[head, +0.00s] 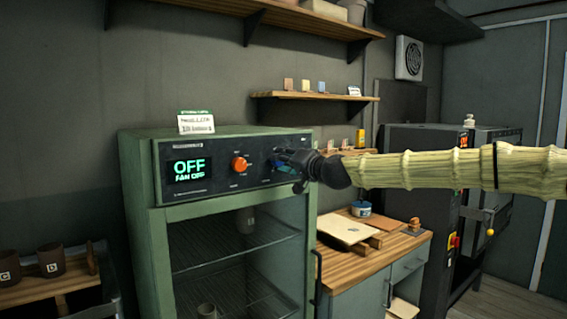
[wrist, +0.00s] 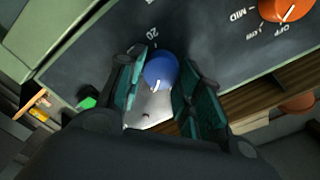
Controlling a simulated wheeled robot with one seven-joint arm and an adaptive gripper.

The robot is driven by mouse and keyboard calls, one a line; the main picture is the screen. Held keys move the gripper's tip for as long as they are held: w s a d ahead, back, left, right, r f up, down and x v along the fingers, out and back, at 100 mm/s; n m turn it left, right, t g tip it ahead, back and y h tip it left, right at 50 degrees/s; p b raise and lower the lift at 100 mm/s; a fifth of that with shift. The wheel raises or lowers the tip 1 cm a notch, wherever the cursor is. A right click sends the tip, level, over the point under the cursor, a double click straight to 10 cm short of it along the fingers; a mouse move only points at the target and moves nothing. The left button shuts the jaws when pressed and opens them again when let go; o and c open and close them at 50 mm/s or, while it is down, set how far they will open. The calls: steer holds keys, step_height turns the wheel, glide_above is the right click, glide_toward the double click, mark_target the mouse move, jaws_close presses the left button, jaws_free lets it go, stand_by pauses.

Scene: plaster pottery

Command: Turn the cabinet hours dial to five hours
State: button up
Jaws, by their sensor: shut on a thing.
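The green cabinet (head: 150,240) has a dark control panel with a lit display (head: 189,171) reading "OFF" and "FAN OFF". The hours dial, a blue knob (wrist: 161,68), sits between the two teal finger pads of my gripper (wrist: 160,82) in the wrist view. My gripper (head: 281,159) is shut on the dial at the right part of the panel and hides it in the head view. A white pointer line shows on the knob's lower part in the wrist view. A "20" label is printed beside the knob; other hour marks are hidden or unreadable.
An orange knob (head: 240,163) is left of my gripper on the panel; it also shows in the wrist view (wrist: 285,8), its mark near "OFF". A small card (head: 196,123) stands on the cabinet top. A wooden counter (head: 385,243) with a board is at the right.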

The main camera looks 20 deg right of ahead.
steer(key=shift+d+r, duration=0.1)
steer(key=shift+r, duration=0.05)
steer(key=o, duration=1)
steer(key=v, duration=1.2)
